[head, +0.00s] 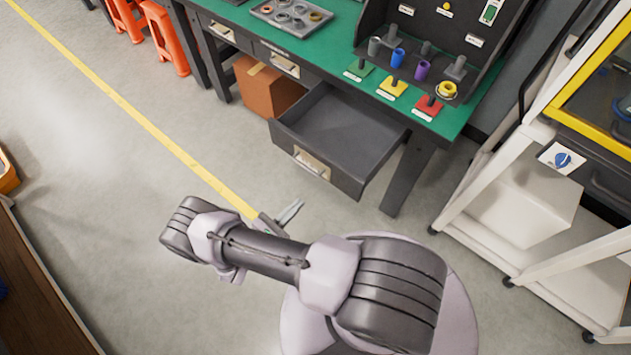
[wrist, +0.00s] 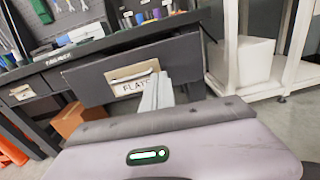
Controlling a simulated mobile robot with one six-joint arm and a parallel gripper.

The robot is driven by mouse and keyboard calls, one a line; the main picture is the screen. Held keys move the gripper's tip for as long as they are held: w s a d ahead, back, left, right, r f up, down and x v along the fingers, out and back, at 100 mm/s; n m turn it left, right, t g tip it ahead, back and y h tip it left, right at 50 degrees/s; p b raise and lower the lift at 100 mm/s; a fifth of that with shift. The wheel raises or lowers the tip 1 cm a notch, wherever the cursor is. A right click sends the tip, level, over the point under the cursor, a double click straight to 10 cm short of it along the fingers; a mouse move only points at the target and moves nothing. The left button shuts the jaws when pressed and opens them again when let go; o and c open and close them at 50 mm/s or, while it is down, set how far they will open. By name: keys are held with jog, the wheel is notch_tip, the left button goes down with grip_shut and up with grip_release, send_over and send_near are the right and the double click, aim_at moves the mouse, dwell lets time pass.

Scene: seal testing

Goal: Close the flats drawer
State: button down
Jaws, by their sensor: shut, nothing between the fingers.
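The flats drawer (head: 345,135) is a dark grey drawer pulled out from under the green-topped bench, and its inside looks empty. Its front carries a pale label holder with a handle (head: 312,163). In the wrist view the drawer front (wrist: 188,55) faces me, with a label reading "FLATS" (wrist: 135,82). My gripper (head: 294,210) is shut and empty, in front of and below the drawer front in the head view. In the wrist view the gripper fingers (wrist: 157,92) overlap the right side of the label. I cannot tell whether they touch the front.
Two shut drawers (head: 222,32) (head: 277,62) sit to the left under the bench (head: 335,50). A cardboard box (head: 265,92) stands on the floor beside the open drawer. A white wheeled frame (head: 480,165) stands to the right. The floor in front and left is clear.

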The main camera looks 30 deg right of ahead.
jog(key=f, duration=0.1)
jog(key=b, duration=0.1)
send_near(332, 171)
jog(key=shift+n+t, duration=0.3)
jog(key=shift+n, duration=0.1)
jog(key=x, duration=0.6)
jog(key=shift+s+d+f, duration=0.1)
jog(key=shift+d+f, duration=0.05)
jog(key=shift+d, duration=0.35)
jog(key=shift+b, duration=0.3)
